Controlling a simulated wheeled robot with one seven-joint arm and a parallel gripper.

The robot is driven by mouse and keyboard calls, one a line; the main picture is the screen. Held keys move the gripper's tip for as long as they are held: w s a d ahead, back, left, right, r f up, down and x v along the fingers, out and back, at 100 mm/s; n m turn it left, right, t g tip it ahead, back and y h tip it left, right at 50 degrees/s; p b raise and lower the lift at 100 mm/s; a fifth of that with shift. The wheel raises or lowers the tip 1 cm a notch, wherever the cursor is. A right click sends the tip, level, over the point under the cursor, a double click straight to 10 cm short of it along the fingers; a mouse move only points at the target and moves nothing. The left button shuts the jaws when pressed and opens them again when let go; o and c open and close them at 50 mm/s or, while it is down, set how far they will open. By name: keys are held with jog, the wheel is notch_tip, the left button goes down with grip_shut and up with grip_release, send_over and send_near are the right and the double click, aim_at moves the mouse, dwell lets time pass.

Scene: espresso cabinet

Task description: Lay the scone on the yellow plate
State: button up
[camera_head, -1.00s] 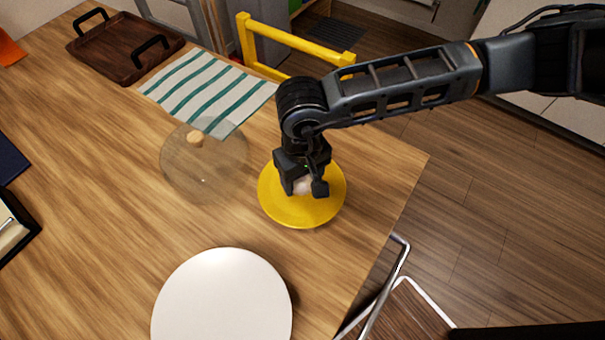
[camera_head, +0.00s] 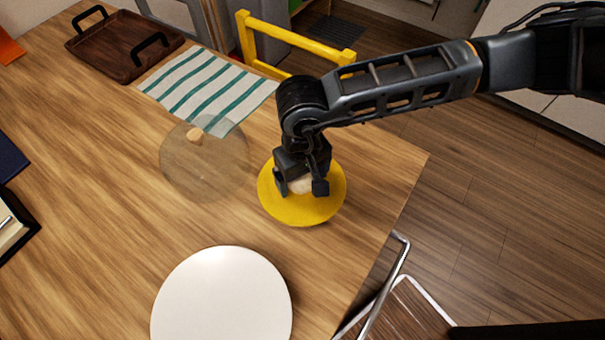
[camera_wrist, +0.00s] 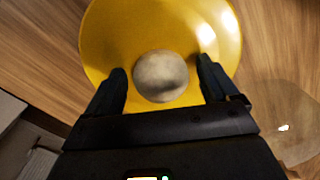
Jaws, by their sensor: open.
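The scone (camera_wrist: 161,76) is a pale round lump lying on the yellow plate (camera_wrist: 115,38) in the wrist view. In the head view the scone (camera_head: 301,185) is partly hidden by my gripper, and the yellow plate (camera_head: 300,215) lies near the table's right edge. My gripper (camera_head: 300,190) points down over the plate with its fingers on either side of the scone. In the wrist view my gripper (camera_wrist: 160,88) is open, with a gap visible between each finger and the scone.
A clear glass dome (camera_head: 190,175) with a wooden knob sits left of the plate. A striped cloth (camera_head: 205,85) and a brown tray (camera_head: 120,50) lie farther back. A white round plate (camera_head: 222,305) is at the front. A yellow chair (camera_head: 290,42) stands behind the table.

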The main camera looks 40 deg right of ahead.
notch_tip(320, 180, up, 12)
jog(key=b, duration=0.1)
jog(key=shift+r, duration=0.15)
jog(key=shift+a, duration=0.1)
